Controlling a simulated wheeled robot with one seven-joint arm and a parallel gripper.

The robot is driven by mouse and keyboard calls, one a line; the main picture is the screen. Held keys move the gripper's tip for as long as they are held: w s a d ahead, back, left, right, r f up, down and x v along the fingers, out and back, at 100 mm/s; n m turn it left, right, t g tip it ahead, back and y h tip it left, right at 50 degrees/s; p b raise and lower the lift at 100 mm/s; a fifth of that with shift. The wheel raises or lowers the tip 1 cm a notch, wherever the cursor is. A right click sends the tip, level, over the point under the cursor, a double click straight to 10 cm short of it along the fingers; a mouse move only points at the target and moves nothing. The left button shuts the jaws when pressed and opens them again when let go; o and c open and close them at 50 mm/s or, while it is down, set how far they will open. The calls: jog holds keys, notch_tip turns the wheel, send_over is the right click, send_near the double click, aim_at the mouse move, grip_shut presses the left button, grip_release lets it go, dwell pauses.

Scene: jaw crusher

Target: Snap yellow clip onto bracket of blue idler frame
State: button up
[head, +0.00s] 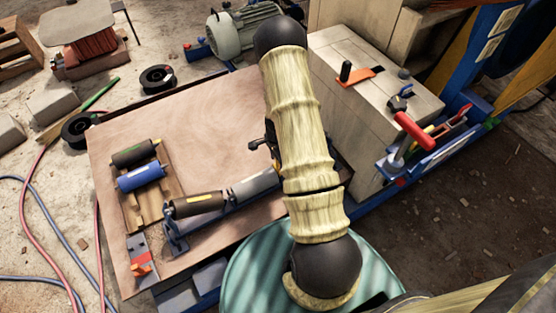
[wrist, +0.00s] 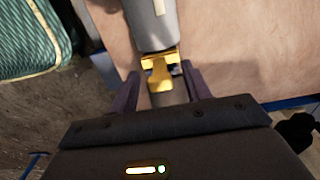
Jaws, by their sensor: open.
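The yellow clip (wrist: 160,72) shows in the wrist view at the near end of a grey roller (wrist: 152,24). My gripper (wrist: 160,78) is open, with one dark finger on each side of the clip and visible gaps between. Whether the clip is seated on the bracket cannot be told, as the bracket is largely hidden. In the head view the blue idler frame (head: 176,240) lies along the table's front, carrying a dark roller (head: 198,204) and a grey roller (head: 255,184). My arm hides the frame's right end, the clip and the fingers there.
The brown tabletop (head: 215,120) is clear behind the frame. A wooden rack (head: 178,185) with a black roller (head: 135,152) and a blue roller (head: 140,177) stands left. A pale box with a red-handled lever (head: 415,131) stands right. A green striped round surface (head: 250,270) is in front.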

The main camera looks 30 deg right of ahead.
notch_tip(320, 180, up, 17)
jog(key=p, duration=0.3)
jog(key=shift+p, duration=0.35)
jog(key=shift+f, duration=0.1)
jog(key=shift+c, duration=0.2)
jog(key=shift+f, duration=0.15)
jog(key=c, duration=0.7)
jog(key=shift+f+n, duration=0.3)
jog(key=shift+n, duration=0.3)
grip_shut()
jog(key=shift+f+n, duration=1.05)
jog(key=shift+n, duration=0.5)
jog(key=shift+f+n, duration=1)
jog(key=shift+n, duration=0.6)
jog(key=shift+f+n, duration=1.05)
jog(key=shift+n, duration=0.5)
jog(key=shift+f, duration=0.1)
notch_tip(320, 180, down, 6)
jog(key=b, duration=0.5)
